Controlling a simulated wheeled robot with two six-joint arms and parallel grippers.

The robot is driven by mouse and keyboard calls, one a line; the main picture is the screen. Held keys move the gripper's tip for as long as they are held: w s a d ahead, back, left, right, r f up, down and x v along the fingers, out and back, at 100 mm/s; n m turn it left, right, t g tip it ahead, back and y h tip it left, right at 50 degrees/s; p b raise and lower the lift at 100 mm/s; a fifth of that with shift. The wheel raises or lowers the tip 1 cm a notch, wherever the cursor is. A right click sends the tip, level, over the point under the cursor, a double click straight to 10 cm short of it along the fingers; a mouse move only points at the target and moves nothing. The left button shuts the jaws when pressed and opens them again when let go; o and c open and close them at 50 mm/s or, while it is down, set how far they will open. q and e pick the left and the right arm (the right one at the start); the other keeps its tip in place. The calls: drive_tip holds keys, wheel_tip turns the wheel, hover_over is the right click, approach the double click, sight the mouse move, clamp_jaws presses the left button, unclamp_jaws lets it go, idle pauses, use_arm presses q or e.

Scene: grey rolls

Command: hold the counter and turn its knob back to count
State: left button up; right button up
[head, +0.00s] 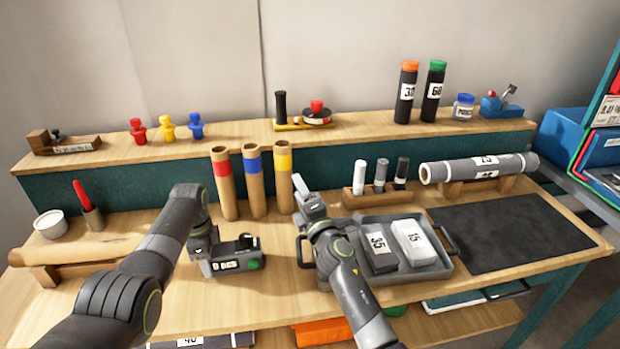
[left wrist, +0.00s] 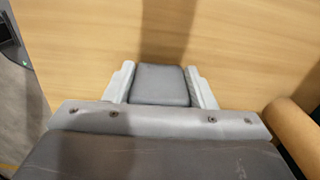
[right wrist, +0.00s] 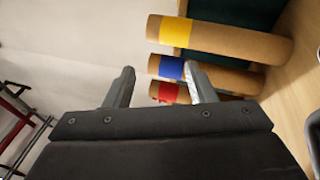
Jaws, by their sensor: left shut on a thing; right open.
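The counter (head: 228,266) is a grey box with a number display, a green round part on its front and a dark knob (head: 247,241) at its upper right. It stands on the table left of centre. My left gripper (head: 203,248) is shut on the counter's left part. In the left wrist view, a grey block of the counter (left wrist: 162,86) sits between the two fingers; the knob does not show there. My right gripper (head: 308,192) is open and empty, raised right of the counter near the yellow-banded tube. Its spread fingers show in the right wrist view (right wrist: 160,82).
Cardboard tubes with red, blue and yellow bands (head: 254,180) stand behind the counter. A grey tray (head: 435,270) with two labelled blocks lies to the right, beside a dark mat (head: 510,232). A brown roll (head: 85,250) lies at left. Bare table lies in front of the counter.

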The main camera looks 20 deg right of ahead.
drive_tip(key=w+d+m+g+h, duration=0.3)
drive_tip(key=w+m+h, duration=0.3)
drive_tip(key=m, duration=1.2)
drive_tip(key=shift+w+d+f+g, duration=0.35)
drive_tip(key=shift+d+f+g, duration=0.1)
drive_tip(key=shift+d, duration=0.15)
drive_tip(key=shift+o, duration=0.2)
drive_tip(key=n+g+y, duration=0.7)
drive_tip(key=n+g, duration=0.5)
drive_tip(key=g, duration=0.4)
approach(245, 236)
drive_tip(key=x, duration=0.8)
drive_tip(key=shift+w+a+f, duration=0.1)
drive_tip(key=shift+a+f, duration=0.05)
drive_tip(key=shift+f, duration=0.15)
